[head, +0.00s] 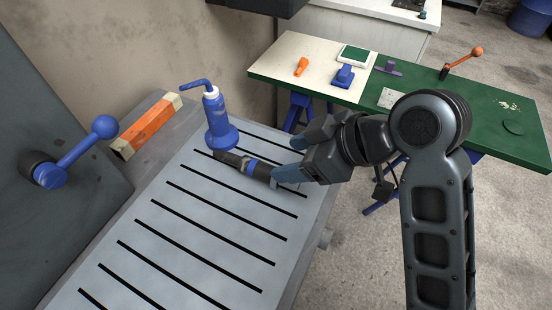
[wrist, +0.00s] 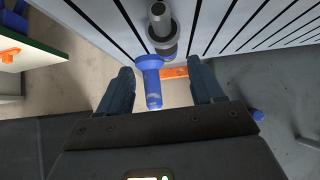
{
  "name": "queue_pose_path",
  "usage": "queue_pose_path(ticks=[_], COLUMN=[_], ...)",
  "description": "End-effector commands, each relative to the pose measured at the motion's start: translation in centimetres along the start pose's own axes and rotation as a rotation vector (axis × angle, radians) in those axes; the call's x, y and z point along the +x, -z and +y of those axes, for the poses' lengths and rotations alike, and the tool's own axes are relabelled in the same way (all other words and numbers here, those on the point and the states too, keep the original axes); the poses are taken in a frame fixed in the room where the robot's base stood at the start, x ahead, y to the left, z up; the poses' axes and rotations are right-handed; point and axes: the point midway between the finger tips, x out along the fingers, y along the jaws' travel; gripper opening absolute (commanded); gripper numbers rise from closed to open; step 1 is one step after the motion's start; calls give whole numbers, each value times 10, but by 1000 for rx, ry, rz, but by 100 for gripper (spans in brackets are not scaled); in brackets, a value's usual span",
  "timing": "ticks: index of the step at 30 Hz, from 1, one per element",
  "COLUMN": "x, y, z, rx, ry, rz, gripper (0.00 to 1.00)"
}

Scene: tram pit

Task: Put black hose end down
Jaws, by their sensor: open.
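The black hose end (head: 232,160), a dark cylinder with a blue band, lies on the grey slatted top (head: 190,225), close to the foot of an upright blue pump-like body (head: 215,122). My gripper (head: 283,159) is open beside its right end, fingers pointing left. The lower finger overlaps that end in the head view; I cannot tell whether they touch. In the wrist view, my open gripper (wrist: 159,66) has nothing clasped between its fingers. A grey-black collared cylinder (wrist: 160,22), apparently the hose end, shows beyond the fingertips, near the blue body (wrist: 151,80).
An orange block with pale ends (head: 148,127) lies left of the blue body. A blue ball-ended lever (head: 80,150) juts from the grey panel at left. A green and cream table (head: 440,105) with small items stands behind my arm. The front slats are clear.

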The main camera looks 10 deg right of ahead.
Motion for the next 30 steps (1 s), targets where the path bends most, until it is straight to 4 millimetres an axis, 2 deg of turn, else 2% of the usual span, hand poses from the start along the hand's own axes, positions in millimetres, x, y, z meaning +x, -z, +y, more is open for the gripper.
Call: queue_pose_path(ticks=[3,9,30], x=[-21,-39,-42], y=[0,0,0], z=[0,0,0], rx=[0,0,0], ry=[-2,-1,0], rz=[1,0,-1], gripper=[66,66,66])
